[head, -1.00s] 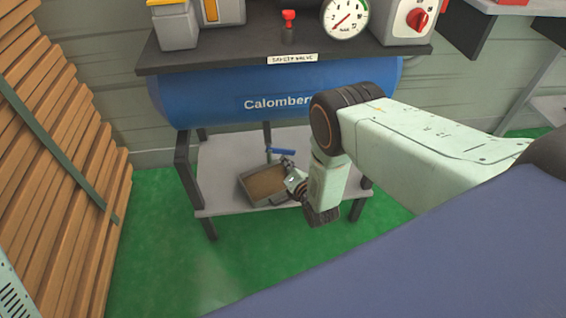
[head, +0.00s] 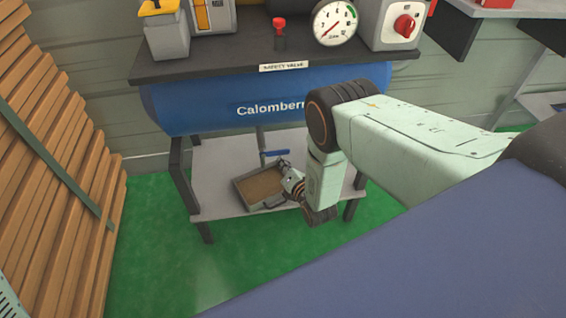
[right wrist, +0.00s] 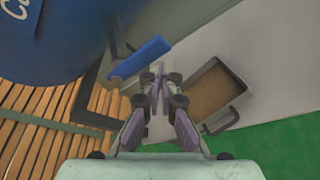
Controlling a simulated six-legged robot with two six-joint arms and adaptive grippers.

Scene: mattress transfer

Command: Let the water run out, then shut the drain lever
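The blue drain lever (head: 275,153) sits under the blue tank (head: 215,106), at the bottom of a grey pipe. In the right wrist view the lever (right wrist: 140,60) lies just beyond and left of my fingertips, apart from them. A grey tray (head: 243,193) with a brown inside stands on the lower shelf; it also shows in the right wrist view (right wrist: 222,76). I cannot make out a water stream. My right gripper (head: 285,170) is beside the tray, below the lever. Its fingers (right wrist: 160,80) are together with nothing seen between them. My left gripper is not in view.
The tank's top shelf (head: 225,68) carries a red-capped safety valve (head: 279,32), a gauge (head: 334,22) and a box with a red knob (head: 404,25). Stacked wooden slats (head: 60,150) stand at left. The green floor (head: 150,240) in front is clear.

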